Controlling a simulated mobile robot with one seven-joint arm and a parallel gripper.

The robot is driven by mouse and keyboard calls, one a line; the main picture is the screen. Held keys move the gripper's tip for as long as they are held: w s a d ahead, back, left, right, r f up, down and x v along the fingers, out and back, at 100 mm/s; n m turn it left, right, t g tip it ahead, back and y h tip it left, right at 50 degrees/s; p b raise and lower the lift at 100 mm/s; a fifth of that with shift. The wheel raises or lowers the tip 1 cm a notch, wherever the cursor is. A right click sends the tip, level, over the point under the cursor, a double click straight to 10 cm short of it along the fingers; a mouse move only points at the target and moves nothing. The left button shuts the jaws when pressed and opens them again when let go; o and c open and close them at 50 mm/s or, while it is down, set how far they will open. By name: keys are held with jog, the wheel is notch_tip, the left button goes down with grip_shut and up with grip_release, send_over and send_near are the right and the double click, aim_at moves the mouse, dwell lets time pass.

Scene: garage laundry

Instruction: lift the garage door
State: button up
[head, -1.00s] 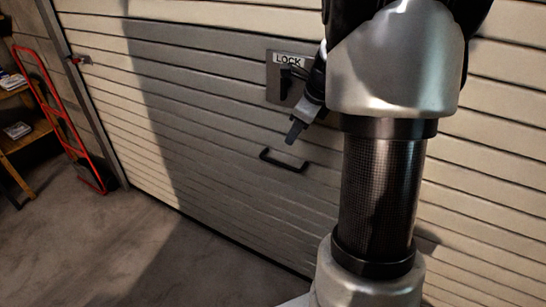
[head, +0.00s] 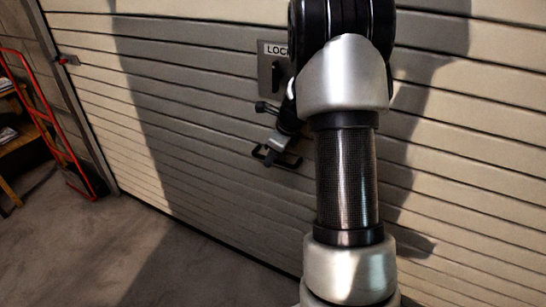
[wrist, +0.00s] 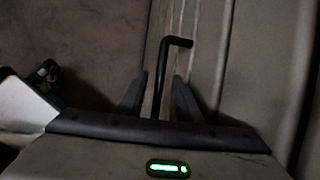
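The garage door (head: 180,110) is a pale slatted panel and is down at the floor. Its black bar handle (head: 292,164) is partly hidden behind my gripper (head: 268,150) in the head view. In the wrist view the handle (wrist: 161,85) runs up between the two dark fingers of my gripper (wrist: 160,90) and bends right at its top. The fingers are apart, with a gap on each side of the bar. I cannot tell how deep the bar sits between them. The lock plate (head: 268,70), marked LOCK, is above the handle, partly covered by my arm.
A red hand truck (head: 50,115) stands at the left, beside a wooden shelf (head: 20,140). The concrete floor (head: 90,245) in front of the door is clear.

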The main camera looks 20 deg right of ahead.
aim_at(273, 78)
grip_shut()
jog(key=shift+r, duration=0.1)
notch_tip(273, 78, up, 24)
jog(key=p, duration=2.1)
jog(key=shift+w+r, duration=0.1)
jog(key=shift+r, duration=0.05)
grip_release()
